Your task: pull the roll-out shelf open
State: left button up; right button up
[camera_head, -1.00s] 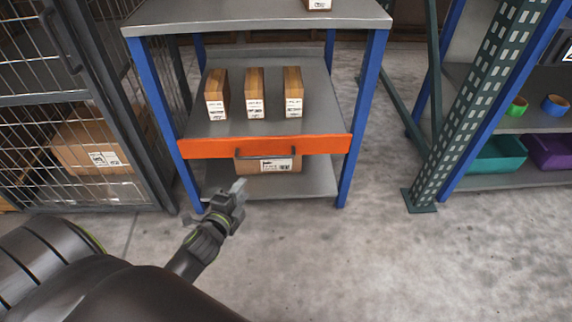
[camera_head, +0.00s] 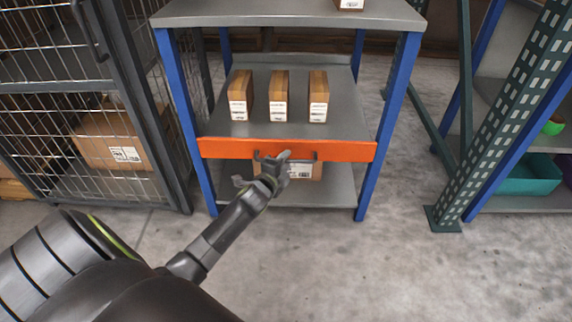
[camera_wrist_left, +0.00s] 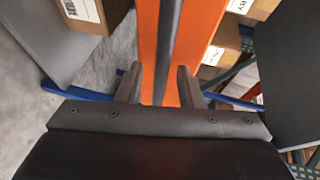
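The roll-out shelf (camera_head: 347,112) is a grey deck with an orange front (camera_head: 228,148), inside a blue-legged rack. A dark bar handle (camera_wrist_left: 168,48) is on the orange front; in the head view my gripper partly covers it. My left gripper (camera_head: 272,158) is at the handle, in front of the orange face. In the left wrist view its two fingers (camera_wrist_left: 160,88) are apart, one on each side of the bar, with orange showing in the gaps. It is not closed on the bar. My right gripper is in neither view.
Three boxes (camera_head: 278,97) stand on the shelf deck. A carton (camera_head: 300,170) sits on the lower shelf behind the gripper. A wire cage (camera_head: 60,130) stands left, a green perforated post (camera_head: 495,120) right. The concrete floor in front is clear.

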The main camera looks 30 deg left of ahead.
pick_arm(q)
jog(key=shift+w+a+f, duration=0.1)
jog(key=shift+w, duration=0.5)
grip_shut()
